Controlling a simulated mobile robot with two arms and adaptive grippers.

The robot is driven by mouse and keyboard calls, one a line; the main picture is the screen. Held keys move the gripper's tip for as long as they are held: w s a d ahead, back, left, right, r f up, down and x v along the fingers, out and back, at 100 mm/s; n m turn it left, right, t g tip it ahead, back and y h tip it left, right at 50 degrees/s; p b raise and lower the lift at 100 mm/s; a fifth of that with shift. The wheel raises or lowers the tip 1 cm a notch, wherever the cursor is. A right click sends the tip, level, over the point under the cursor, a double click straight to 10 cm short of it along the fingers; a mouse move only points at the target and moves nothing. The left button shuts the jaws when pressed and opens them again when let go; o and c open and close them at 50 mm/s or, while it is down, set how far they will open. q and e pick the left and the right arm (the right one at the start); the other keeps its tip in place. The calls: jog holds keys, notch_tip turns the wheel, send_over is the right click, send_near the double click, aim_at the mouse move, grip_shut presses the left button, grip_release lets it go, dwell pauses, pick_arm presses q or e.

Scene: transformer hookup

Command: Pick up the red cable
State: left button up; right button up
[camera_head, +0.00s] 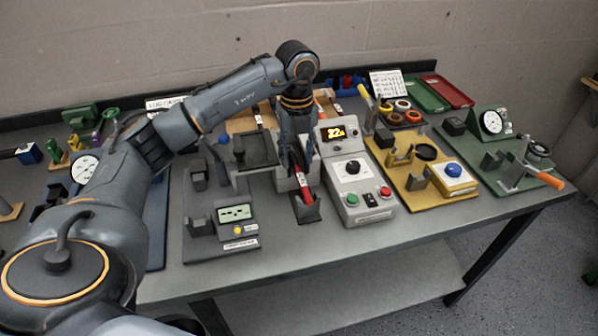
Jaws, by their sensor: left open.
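A narrow red piece, seemingly the red cable (307,196), rests in a small dark holder (303,212) near the middle of the bench, left of the grey power unit. My left gripper (299,160) points down directly over it, fingers apart. The fingers hide the upper part of the red piece. I cannot tell whether they touch it. My right gripper is not in view.
The grey unit (352,171) with a lit display stands close on the right. A yellow fixture board (425,195) and a green board (500,185) lie further right. A grey meter fixture (236,212) is on the left. Bare bench (300,250) shows in front.

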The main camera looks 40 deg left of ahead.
aim_at(300, 176)
pick_arm(q)
jog(key=shift+w+d+f+p, duration=0.15)
jog(key=shift+f+p, duration=0.15)
jog(key=shift+f, duration=0.25)
jog(key=shift+w+a+f+p, duration=0.1)
jog(key=shift+f+p, duration=0.2)
jog(key=shift+f, duration=0.25)
jog(key=f+p, duration=0.1)
jog(key=f, duration=0.2)
jog(key=shift+w+f, duration=0.2)
jog(key=shift+f, duration=0.2)
jog(key=shift+d, duration=0.1)
jog(key=c, duration=0.6)
grip_shut()
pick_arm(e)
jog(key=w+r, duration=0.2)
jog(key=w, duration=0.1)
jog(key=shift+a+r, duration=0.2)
